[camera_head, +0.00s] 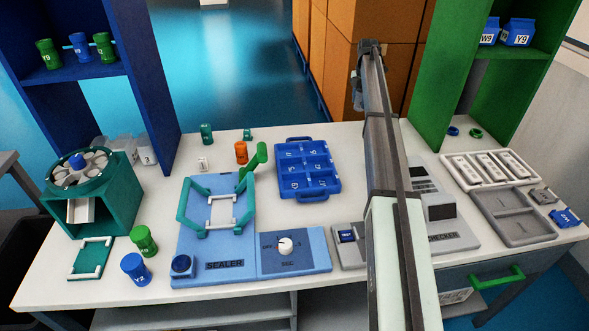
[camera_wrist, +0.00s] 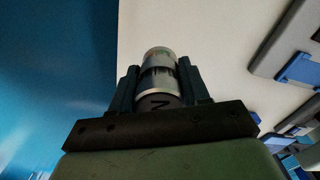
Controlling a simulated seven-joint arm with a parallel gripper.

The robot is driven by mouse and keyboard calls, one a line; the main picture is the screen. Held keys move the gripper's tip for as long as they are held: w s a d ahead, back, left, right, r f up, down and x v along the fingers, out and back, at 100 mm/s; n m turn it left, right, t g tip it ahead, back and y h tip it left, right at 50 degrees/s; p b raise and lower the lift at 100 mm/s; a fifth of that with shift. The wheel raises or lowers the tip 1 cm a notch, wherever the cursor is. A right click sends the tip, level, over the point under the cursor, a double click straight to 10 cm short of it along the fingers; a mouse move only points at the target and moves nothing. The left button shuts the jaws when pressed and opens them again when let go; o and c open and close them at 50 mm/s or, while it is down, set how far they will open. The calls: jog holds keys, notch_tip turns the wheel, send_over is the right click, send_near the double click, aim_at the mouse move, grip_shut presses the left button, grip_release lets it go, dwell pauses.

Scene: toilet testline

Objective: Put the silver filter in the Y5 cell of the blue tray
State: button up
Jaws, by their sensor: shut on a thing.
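The silver filter (camera_wrist: 160,57) is a short metallic cylinder with a darker band and a dark mark on its near end. My gripper (camera_wrist: 158,76) is shut on it, one dark finger on each side. In the head view the filter cannot be made out at the far end of my arm. The blue tray (camera_head: 311,191) lies on the table left of my arm, with several labelled cells and a handle at each end. Its cells look empty. The labels are too small to tell which cell is Y5.
An orange cylinder (camera_head: 241,152) stands behind the sealer. The checker (camera_head: 450,225) is right of my arm, partly hidden by it. A green shelf (camera_head: 468,80) rises at back right.

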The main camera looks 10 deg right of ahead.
jog(key=s+a+n, duration=0.1)
jog(key=a, duration=1.1)
jog(key=n, duration=0.6)
send_over(292, 160)
jog(key=s, duration=0.4)
jog(key=shift+w+a+f, duration=0.15)
jog(key=shift+f, duration=2.3)
jog(key=shift+w+a+f, duration=0.1)
jog(key=shift+f, duration=2.35)
jog(key=shift+f, duration=0.15)
jog(key=o, duration=0.8)
